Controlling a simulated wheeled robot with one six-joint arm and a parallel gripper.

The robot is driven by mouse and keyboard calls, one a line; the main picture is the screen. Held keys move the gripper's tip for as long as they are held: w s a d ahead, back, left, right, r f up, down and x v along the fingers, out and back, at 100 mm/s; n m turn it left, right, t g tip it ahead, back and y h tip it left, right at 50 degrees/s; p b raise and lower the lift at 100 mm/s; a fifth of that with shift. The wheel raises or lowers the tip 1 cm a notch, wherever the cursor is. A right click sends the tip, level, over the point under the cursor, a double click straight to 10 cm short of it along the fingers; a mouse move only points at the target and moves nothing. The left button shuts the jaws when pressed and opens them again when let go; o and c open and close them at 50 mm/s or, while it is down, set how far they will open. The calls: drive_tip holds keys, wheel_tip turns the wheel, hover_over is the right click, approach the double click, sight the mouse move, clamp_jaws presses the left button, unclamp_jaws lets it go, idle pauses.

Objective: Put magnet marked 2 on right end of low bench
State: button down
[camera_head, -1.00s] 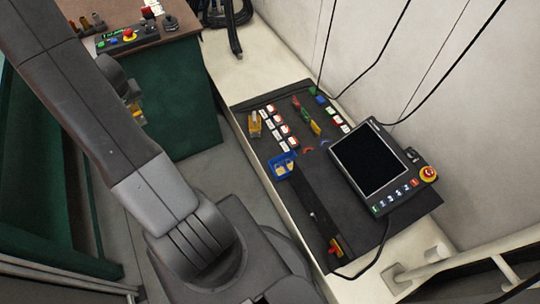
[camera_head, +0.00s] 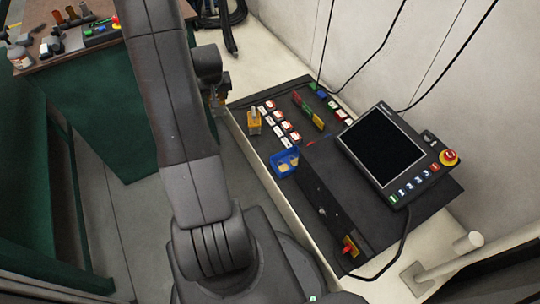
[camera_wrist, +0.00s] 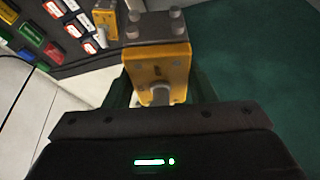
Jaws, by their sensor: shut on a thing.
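My gripper (camera_wrist: 160,88) is shut on a yellow block-shaped magnet with a grey top and a round grey stud on its face (camera_wrist: 174,62). I cannot read a number on it. In the head view my arm hides most of the gripper, near the left edge of the black panel. A second yellow magnet (camera_head: 254,122) stands on that panel; it also shows in the wrist view (camera_wrist: 105,16), behind the held one. The panel lies on a long pale bench (camera_head: 262,62), perhaps the low bench.
The panel carries a tablet pendant (camera_head: 383,150), a blue bin (camera_head: 284,163), several coloured switches and a red-yellow knob (camera_head: 350,247). A green-sided bench (camera_head: 115,120) with a cluttered brown top stands at left. Cables hang over the panel.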

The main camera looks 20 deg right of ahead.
drive_tip(key=s+d+f+m+b, duration=0.1)
drive_tip(key=s+d+f+b, duration=0.2)
drive_tip(key=d+f+b, duration=0.45)
drive_tip(key=s+d+f+m+b, duration=0.1)
drive_tip(key=s+d+f+b, duration=0.2)
drive_tip(key=d+f+b, duration=0.45)
drive_tip(key=shift+h, duration=0.4)
drive_tip(key=shift+s+d+f+b, duration=0.1)
drive_tip(key=shift+d+f+b, duration=0.35)
drive_tip(key=shift+f, duration=1.35)
drive_tip(key=shift+s+d+f+b, duration=0.15)
drive_tip(key=shift+f+b, duration=0.4)
drive_tip(key=shift+f, duration=1.3)
drive_tip(key=shift+w+d+f+b, duration=0.1)
drive_tip(key=shift+d+f+b, duration=0.35)
drive_tip(key=shift+f, duration=1.35)
drive_tip(key=shift+f, duration=0.15)
drive_tip(key=c, duration=0.6)
unclamp_jaws()
drive_tip(key=shift+s+a, duration=0.1)
drive_tip(key=shift+s, duration=0.05)
drive_tip(key=p+v, duration=0.4)
drive_tip(key=v, duration=0.8)
drive_tip(key=shift+p, duration=0.3)
